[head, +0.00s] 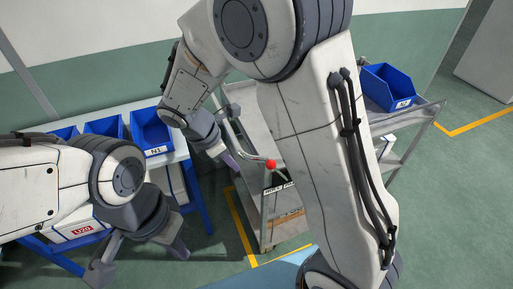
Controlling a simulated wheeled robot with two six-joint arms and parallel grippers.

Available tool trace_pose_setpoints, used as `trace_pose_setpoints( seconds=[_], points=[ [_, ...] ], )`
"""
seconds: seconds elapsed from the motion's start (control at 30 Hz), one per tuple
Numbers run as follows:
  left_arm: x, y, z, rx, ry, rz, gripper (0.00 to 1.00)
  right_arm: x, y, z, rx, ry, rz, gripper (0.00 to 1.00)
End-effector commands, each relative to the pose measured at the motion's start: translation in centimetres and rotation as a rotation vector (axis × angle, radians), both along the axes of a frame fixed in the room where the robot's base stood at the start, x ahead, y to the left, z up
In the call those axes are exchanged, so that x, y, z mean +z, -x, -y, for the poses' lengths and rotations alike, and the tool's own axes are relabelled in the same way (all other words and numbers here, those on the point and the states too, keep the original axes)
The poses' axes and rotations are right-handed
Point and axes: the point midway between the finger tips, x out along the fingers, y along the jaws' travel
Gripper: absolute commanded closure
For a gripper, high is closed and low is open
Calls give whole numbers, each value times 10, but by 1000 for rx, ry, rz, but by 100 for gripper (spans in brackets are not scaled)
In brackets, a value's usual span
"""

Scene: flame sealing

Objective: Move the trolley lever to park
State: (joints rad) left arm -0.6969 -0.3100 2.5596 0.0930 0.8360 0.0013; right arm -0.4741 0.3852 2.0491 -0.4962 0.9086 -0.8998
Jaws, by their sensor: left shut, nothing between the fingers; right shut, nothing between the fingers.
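The grey metal trolley (392,122) stands at centre right, partly hidden behind my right arm. A bent lever with a red knob (271,163) sticks out at its near left side. A small dark-and-white label (278,188) lies just below the knob; its words are too small to read surely. My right gripper (229,160) is shut and empty, pointing down just left of the lever; I cannot tell whether it touches the trolley. My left gripper (181,251) is shut and empty, low at the left and well apart from the lever.
A blue-legged table (201,199) at the left bears several blue bins (150,132), one marked N1. A white box (82,230) with a red label sits below. Another blue bin (388,86) stands on the trolley. Yellow lines (238,225) mark the green floor.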

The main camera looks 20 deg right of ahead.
Motion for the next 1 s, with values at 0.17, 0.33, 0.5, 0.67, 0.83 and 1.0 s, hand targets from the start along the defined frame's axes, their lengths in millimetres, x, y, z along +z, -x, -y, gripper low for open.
trace_pose_setpoints(
  seconds=[0.17, 0.33, 0.5, 0.67, 0.83, 1.0],
  points=[
    [8, 0, 0, 0, -1, -1, 100, 0, -14, 7, 75, 39, -30, 100],
    [6, 0, 0, 0, -1, -1, 100, -1, -14, 7, 75, 38, -29, 100],
    [7, 0, 0, 0, -1, -1, 100, -3, -13, 9, 74, 38, -31, 100],
    [10, 0, 0, 0, -1, -1, 100, -19, -13, 17, 71, 41, -35, 100],
    [14, 0, 0, 0, -1, -1, 100, -51, -14, 32, 71, 39, -38, 100],
    [15, 0, 0, 0, -1, -1, 100, -85, -17, 47, 71, 40, -36, 100]
  ],
)
